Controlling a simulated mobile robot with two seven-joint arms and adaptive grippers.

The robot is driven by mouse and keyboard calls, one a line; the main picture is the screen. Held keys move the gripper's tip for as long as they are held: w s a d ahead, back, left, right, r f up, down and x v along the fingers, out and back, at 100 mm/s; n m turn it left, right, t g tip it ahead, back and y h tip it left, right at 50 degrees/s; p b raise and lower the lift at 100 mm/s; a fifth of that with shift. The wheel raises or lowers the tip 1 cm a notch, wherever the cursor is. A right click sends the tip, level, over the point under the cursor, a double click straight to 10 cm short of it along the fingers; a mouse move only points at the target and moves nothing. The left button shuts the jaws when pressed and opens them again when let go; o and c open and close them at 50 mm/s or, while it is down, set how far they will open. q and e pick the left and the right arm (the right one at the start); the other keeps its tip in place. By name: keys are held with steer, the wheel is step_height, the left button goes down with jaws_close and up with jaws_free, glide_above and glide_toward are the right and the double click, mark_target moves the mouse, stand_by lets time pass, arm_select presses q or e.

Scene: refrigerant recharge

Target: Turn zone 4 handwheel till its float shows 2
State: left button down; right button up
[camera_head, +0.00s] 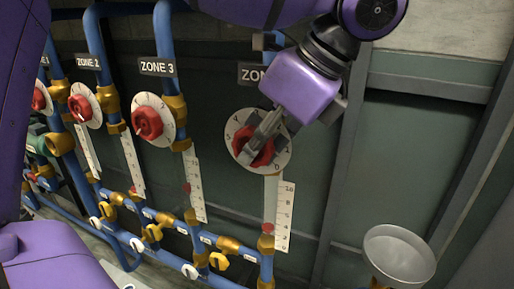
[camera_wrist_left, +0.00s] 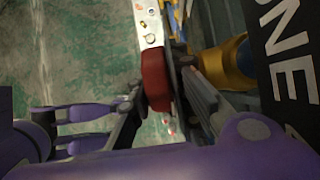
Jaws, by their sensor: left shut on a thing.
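The zone 4 handwheel (camera_head: 240,141) is a red knob on a white numbered dial (camera_head: 281,157), below a partly hidden zone label (camera_head: 250,73). My left gripper (camera_head: 262,147) reaches it from the upper right, shut on the knob. In the left wrist view the red handwheel (camera_wrist_left: 157,82) sits between the two fingers (camera_wrist_left: 160,98). Below the dial, a white scale (camera_head: 284,216) stands beside a clear tube. A red float (camera_head: 267,227) shows low in the tube, near the lower marks; its exact reading is too small to tell. My right gripper is out of view.
The zone 3 dial (camera_head: 153,120) and zone 2 dial (camera_head: 85,105) stand to the left, with similar scales. Blue pipes with yellow valves (camera_head: 220,261) run below. A pale round bowl (camera_head: 399,254) stands at lower right. The dark panel right of the scale is clear.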

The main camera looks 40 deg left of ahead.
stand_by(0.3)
arm_select(q)
steer(key=c, duration=1.9)
jaws_free()
